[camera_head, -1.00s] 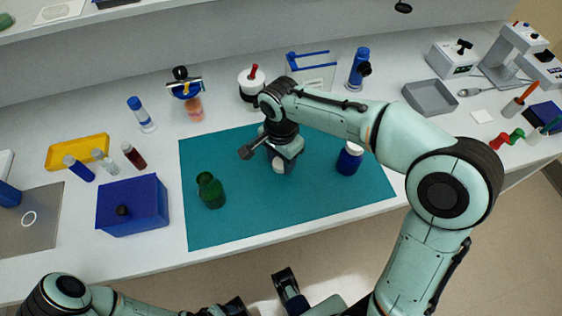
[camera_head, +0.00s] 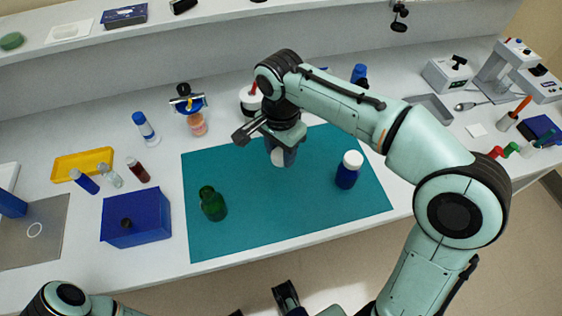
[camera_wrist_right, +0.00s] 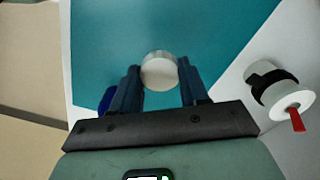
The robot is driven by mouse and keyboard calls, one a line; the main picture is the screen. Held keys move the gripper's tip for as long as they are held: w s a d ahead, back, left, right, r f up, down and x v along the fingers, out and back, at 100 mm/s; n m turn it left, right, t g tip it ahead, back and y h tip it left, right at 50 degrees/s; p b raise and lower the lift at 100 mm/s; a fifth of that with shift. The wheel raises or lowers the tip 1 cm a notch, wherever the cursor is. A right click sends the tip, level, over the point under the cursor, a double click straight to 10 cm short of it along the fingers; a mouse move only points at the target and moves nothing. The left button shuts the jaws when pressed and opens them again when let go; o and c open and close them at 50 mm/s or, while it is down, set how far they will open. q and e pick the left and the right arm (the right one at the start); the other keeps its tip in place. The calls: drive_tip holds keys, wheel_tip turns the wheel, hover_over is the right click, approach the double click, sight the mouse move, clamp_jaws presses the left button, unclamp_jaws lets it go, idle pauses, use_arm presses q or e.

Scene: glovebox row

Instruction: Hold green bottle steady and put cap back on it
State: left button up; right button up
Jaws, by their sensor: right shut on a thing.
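The green bottle (camera_head: 213,206) stands upright and uncapped on the left part of the teal mat (camera_head: 270,222). My right gripper (camera_head: 280,152) is shut on a white cap (camera_head: 278,158), to the right of and farther back than the bottle. In the right wrist view the cap (camera_wrist_right: 159,70) sits between the two fingers of the gripper (camera_wrist_right: 159,82), over the mat. The cap appears clear of the mat.
A blue bottle with a white cap (camera_head: 347,172) stands on the mat's right side. A blue box (camera_head: 135,218) is left of the mat. Vials and a yellow tray (camera_head: 82,163) lie farther left. The mat between green and blue bottles is clear.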

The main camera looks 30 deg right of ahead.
sight(280, 154)
wheel_tip(280, 154, up, 10)
drive_tip(key=p, duration=0.2)
drive_tip(key=shift+r, duration=0.1)
